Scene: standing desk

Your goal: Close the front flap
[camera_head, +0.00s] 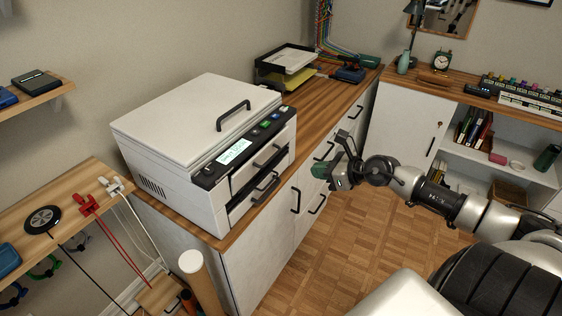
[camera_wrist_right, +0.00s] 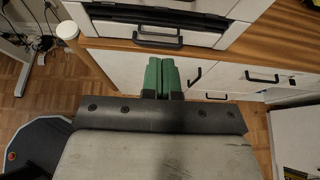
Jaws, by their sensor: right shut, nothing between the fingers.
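The white printer (camera_head: 185,135) stands on the wooden top of a white cabinet, its lid down. Its front has an upper panel with a black handle (camera_head: 268,155) and a lower panel with another handle (camera_head: 266,185). A dark gap shows between the panels; I cannot tell surely which one is the front flap. The printer front (camera_wrist_right: 205,30) also shows at the top of the right wrist view. My right gripper (camera_head: 323,172), with green fingers, is shut and empty, in front of and apart from the printer. The fingers (camera_wrist_right: 162,76) point toward the cabinet front. My left gripper is not in view.
Cabinet handles (camera_head: 296,200) stick out below the printer. A paper tray (camera_head: 288,62) stands behind it on the counter (camera_head: 335,90). A cardboard tube (camera_head: 200,280) stands at the near left. The parquet floor (camera_head: 340,235) in front of the cabinet is clear.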

